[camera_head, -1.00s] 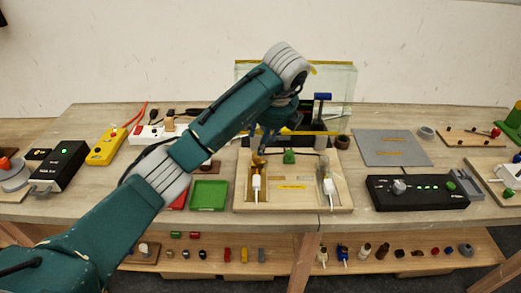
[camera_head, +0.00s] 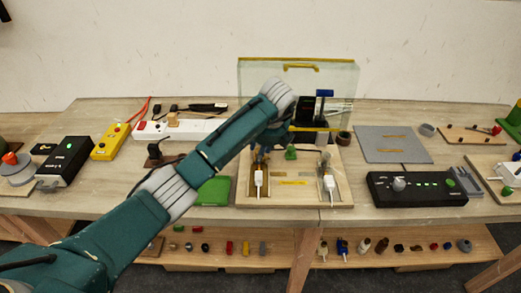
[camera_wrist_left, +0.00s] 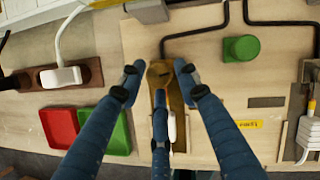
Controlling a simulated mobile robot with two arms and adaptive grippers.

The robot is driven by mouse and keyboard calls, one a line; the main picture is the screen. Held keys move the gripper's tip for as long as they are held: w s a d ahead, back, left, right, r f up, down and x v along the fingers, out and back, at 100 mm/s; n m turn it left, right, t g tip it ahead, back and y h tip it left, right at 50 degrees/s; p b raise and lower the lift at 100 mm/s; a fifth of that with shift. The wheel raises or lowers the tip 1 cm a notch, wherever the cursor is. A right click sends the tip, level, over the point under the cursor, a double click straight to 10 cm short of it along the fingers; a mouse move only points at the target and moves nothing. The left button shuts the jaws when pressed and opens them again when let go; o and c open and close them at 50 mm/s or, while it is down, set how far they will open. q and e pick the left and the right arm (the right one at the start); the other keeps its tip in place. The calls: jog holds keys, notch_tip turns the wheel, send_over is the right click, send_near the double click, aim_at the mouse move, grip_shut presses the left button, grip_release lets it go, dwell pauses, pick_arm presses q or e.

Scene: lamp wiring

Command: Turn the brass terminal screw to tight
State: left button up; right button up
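The brass terminal screw (camera_wrist_left: 158,73) shows its round head in the left wrist view, at the upper end of a brass strip (camera_wrist_left: 176,98) on the wooden board (camera_head: 291,204). My left gripper (camera_wrist_left: 159,84) is open above the board. Two of its blue fingers lie left and right of the screw head with gaps, and the third is below it in the picture. I cannot tell how high the fingertips are. In the head view my left gripper (camera_head: 261,154) is over the board's left part and hides the screw. My right gripper is not in view.
A green knob (camera_wrist_left: 241,48) and black wires are on the board, right of the screw. A white plug (camera_head: 259,178) sits just in front. A glass panel (camera_head: 262,82) stands behind. Red (camera_wrist_left: 59,126) and green (camera_wrist_left: 117,133) trays lie left of the board.

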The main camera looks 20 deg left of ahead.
pick_arm(q)
jog(key=c, duration=0.6)
jog(key=shift+o, duration=0.2)
jog(key=shift+m, duration=0.3)
jog(key=shift+a+f+m+h+b, duration=0.1)
jog(key=shift+m+h+b, duration=0.2)
jog(key=shift+m+b, duration=0.3)
jog(key=shift+s+a+f+m+t+h+b, duration=0.1)
jog(key=shift+m+t+h+b, duration=0.35)
jog(key=shift+m+b, duration=0.6)
jog(key=m+h+b, duration=0.1)
jog(key=m, duration=0.1)
jog(key=m+b, duration=0.1)
jog(key=m, duration=0.2)
jog(key=shift+a+h+b, duration=0.2)
jog(key=shift+h+b, duration=0.15)
jog(key=shift+b, duration=0.05)
jog(key=m+h+b, duration=0.1)
jog(key=m, duration=0.2)
jog(key=shift+a+b, duration=0.1)
jog(key=shift+b, duration=0.2)
jog(key=m+h, duration=0.1)
jog(key=m, duration=0.2)
jog(key=shift+g+b, duration=0.35)
jog(key=shift+a+m, duration=0.1)
jog(key=shift+m, duration=0.25)
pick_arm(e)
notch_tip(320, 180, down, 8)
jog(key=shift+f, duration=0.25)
